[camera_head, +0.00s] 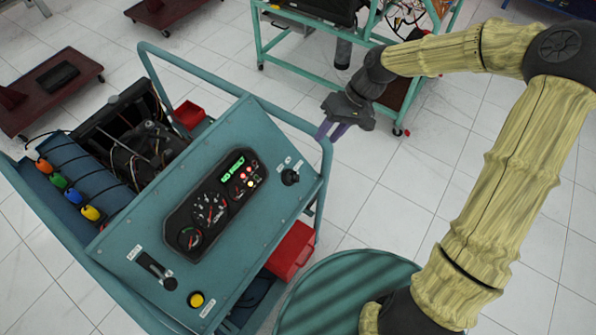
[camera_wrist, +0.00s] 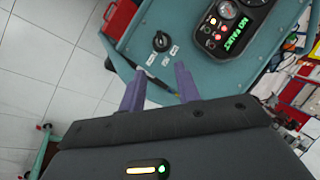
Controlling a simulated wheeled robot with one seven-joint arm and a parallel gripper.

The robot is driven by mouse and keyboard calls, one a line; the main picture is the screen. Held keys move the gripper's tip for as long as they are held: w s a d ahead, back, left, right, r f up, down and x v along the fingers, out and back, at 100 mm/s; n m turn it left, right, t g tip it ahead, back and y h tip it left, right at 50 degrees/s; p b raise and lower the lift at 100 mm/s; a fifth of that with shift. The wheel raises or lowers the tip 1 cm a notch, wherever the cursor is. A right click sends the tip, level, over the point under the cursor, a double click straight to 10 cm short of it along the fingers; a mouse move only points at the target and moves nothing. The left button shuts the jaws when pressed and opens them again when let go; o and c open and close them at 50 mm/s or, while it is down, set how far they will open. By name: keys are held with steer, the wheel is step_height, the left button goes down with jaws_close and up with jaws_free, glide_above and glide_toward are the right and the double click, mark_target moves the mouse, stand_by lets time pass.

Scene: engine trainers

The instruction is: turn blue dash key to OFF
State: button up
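The blue dash panel (camera_head: 262,135) belongs to a teal engine trainer. A small black key switch (camera_head: 290,177) sits near the panel's right corner, with small white labels beside it. In the wrist view the key (camera_wrist: 160,41) lies just beyond my fingertips, roughly between their lines. Its labels are too small to read, and I cannot tell which position it points to. My gripper (camera_head: 331,130) has two purple fingers set apart, with nothing between them. In the wrist view my gripper (camera_wrist: 160,74) is short of the key and not touching it.
An instrument cluster (camera_head: 212,205) with gauges and a lit green display sits mid-panel. A teal tube rail (camera_head: 240,92) runs along the panel's far side. A yellow button (camera_head: 197,299) and a lever (camera_head: 155,268) are at the near end. Open tiled floor lies right of the trainer.

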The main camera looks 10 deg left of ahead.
mark_target(298, 175)
steer(key=shift+a+f, duration=0.1)
steer(key=shift+f, duration=0.05)
steer(key=p+x, duration=0.2)
steer(key=x, duration=1.5)
steer(key=shift+s+f, duration=0.1)
jaws_close()
